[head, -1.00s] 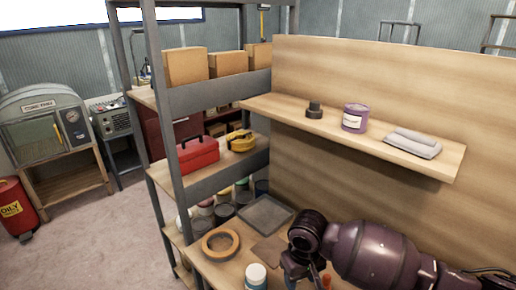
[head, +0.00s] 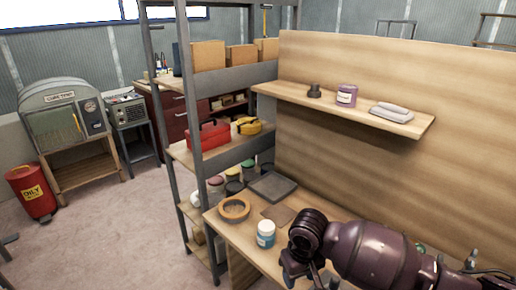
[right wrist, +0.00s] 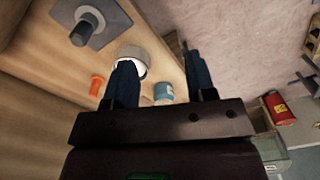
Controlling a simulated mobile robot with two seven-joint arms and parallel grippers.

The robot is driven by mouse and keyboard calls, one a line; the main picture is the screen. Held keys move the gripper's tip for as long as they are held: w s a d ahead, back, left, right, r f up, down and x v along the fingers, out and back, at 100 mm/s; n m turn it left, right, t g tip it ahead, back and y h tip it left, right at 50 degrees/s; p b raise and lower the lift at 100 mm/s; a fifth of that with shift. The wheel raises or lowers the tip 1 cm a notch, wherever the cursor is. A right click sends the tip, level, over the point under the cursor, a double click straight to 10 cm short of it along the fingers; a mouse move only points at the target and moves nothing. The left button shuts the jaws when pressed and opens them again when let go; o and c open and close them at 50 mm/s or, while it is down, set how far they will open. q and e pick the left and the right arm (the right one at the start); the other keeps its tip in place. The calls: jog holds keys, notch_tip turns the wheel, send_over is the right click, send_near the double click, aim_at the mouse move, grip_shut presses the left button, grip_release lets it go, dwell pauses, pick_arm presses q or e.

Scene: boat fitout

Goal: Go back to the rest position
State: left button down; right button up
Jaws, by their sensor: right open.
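My right arm comes in at the lower right of the head view, over the workbench (head: 237,240). Its gripper (head: 303,275) points down near the bench's front edge, partly cut off by the frame. In the right wrist view my right gripper (right wrist: 160,78) has its two dark fingers well apart, with nothing held between them. A jar with a blue label (head: 265,234) stands on the bench to the left of the gripper; a blue-labelled jar (right wrist: 163,91) also shows between the fingers in the wrist view, below them. My left gripper is not in view.
A wooden ring (head: 234,208) and a grey tray (head: 271,186) are on the bench. A shelf (head: 422,127) holds a purple tin (head: 346,95) and folded grey cloth (head: 391,112). A rack with a red toolbox (head: 208,135) stands left. Open floor lies left, beside a red bin (head: 31,191).

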jog(key=s+a+f+m+t+y, duration=0.1)
jog(key=s+f+t+y, duration=0.4)
jog(key=f, duration=0.3)
jog(key=s+d+f+m+t+h, duration=0.1)
jog(key=s+d+t+h, duration=0.1)
jog(key=s+d, duration=0.4)
jog(key=s+d+f+m+t+h, duration=0.1)
jog(key=s+d+t+h, duration=0.2)
jog(key=d, duration=0.9)
jog(key=s+t, duration=0.1)
jog(key=s, duration=0.2)
jog(key=shift+s+d+f+h, duration=0.3)
jog(key=shift+s+d+f, duration=0.05)
jog(key=shift+s+f, duration=0.05)
